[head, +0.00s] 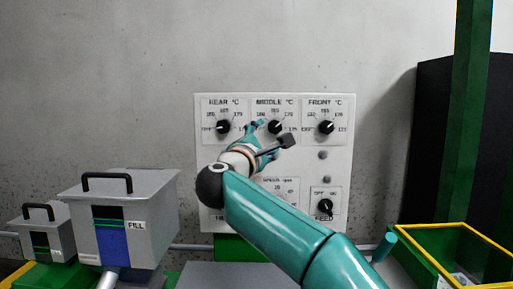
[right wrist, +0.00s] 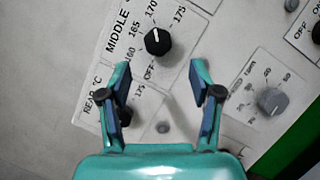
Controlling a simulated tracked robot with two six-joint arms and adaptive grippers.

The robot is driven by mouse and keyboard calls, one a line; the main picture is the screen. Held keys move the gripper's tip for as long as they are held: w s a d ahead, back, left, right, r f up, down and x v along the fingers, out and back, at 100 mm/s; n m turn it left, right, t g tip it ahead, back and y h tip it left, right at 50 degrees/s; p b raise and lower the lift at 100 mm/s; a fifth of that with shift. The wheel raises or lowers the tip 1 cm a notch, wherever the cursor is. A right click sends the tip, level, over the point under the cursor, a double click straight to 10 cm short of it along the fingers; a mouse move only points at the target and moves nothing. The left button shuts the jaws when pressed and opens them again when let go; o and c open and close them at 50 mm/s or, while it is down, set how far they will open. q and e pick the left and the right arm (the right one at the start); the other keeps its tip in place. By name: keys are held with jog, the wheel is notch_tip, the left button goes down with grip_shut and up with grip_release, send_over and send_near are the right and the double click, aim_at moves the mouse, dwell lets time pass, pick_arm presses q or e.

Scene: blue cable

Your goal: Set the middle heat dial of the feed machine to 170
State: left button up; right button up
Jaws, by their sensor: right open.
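The feed machine's white panel (head: 337,170) stands against the wall, with a row of dials marked rear, middle and front. The black middle heat dial (head: 275,127) shows in the head view just beyond my right gripper (head: 271,133). In the right wrist view the middle dial (right wrist: 158,41) has its white mark pointing roughly toward 170; the exact setting is hard to read. My right gripper (right wrist: 160,79) is open and empty, its fingers apart on either side below the dial in the picture, not closed on it. My left gripper is not in view.
The rear dial (head: 223,127) and front dial (head: 326,127) flank the middle dial closely. A feed knob (head: 326,206) and a grey speed knob (right wrist: 270,101) are lower on the panel. A grey fill hopper (head: 153,225) stands left; a yellow-rimmed green bin (head: 480,238) stands right.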

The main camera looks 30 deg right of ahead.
jog(key=v, duration=0.4)
jog(key=shift+s+a+f, duration=0.15)
jog(key=shift+s+a, duration=0.1)
jog(key=shift+a, duration=0.05)
